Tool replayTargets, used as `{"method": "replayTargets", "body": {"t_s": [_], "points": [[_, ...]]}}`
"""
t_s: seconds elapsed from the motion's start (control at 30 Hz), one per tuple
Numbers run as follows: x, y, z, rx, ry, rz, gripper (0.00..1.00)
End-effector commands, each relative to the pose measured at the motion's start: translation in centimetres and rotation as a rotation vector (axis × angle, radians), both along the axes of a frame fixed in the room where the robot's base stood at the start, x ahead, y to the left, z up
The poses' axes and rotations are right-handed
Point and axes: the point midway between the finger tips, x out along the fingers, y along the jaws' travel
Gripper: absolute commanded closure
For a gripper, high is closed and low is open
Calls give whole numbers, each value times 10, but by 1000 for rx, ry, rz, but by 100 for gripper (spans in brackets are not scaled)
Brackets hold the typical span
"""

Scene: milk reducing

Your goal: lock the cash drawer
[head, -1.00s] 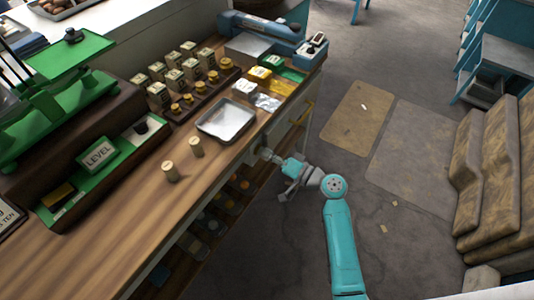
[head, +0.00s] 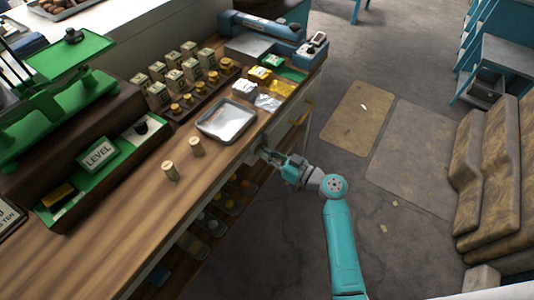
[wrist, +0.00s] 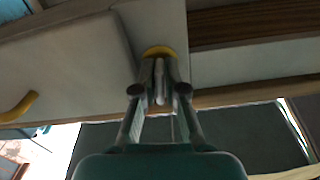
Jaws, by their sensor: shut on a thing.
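The cash drawer's pale front (wrist: 65,65) fills the left of the wrist view, with a curved yellow handle (wrist: 18,106). It also shows in the head view (head: 281,127) under the counter's end and looks closed. A round brass-yellow lock face (wrist: 158,51) sits on the pale panel just right of the drawer front. My gripper (wrist: 158,88) is shut on a small metallic piece at the lock, apparently the key, mostly hidden between the fingers. In the head view my gripper (head: 268,154) reaches the counter's front face.
The wooden counter (head: 120,225) carries a metal tray (head: 226,121), two small cylinders (head: 196,147), stamp-like blocks and a green scale (head: 60,110). Open shelves (head: 215,215) with goods lie below the counter.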

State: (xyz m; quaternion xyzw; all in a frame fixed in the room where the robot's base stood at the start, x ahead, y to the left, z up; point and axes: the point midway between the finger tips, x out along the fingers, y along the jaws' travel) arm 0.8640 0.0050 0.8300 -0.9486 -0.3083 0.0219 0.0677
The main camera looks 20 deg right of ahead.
Motion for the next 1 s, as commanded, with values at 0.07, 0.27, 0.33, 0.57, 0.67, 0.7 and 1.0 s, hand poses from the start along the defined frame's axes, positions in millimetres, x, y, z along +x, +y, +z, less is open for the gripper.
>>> {"method": "replayTargets", "body": {"t_s": [0.07,0.27,0.33,0.57,0.67,0.7,1.0], "points": [[0,0,-1,-34,-22,-1,100],[0,0,-1,-98,-68,-1,100],[0,0,-1,-110,-77,-1,100],[0,0,-1,-128,-91,-1,100],[0,0,-1,-129,-91,-1,100],[0,0,-1,-128,-91,-1,100],[0,0,-1,-128,-91,-1,67]]}}
